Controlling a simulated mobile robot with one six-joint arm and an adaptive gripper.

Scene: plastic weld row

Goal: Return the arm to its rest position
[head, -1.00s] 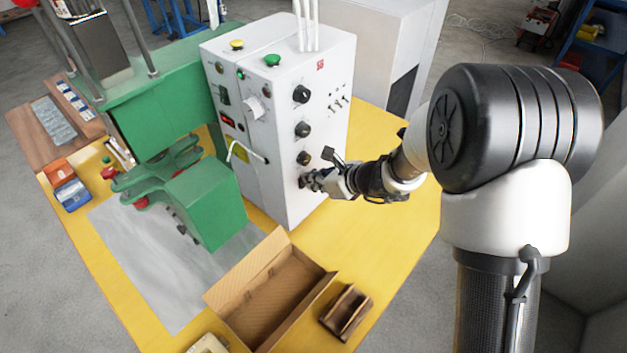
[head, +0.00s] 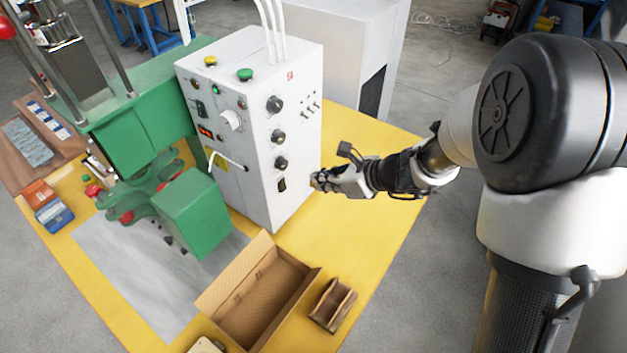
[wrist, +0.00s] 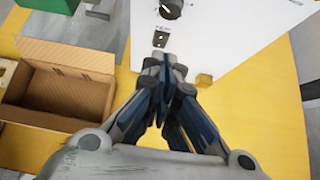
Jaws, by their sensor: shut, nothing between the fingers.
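My gripper (head: 318,182) is at the end of my arm, just right of the white control cabinet (head: 298,138) in the head view. Its fingers are closed together with nothing between them. The wrist view shows the closed fingertips (wrist: 168,65) in front of the cabinet's side face (wrist: 225,30), just below a small dark switch with a label (wrist: 160,38). A small gap seems to lie between the fingers and the cabinet in the head view.
The green welding press (head: 150,130) stands left of the cabinet on the yellow table (head: 350,245). An open cardboard box (head: 262,300) and a small brown holder (head: 332,303) sit at the front. Grey floor (head: 425,240) lies free right of the table.

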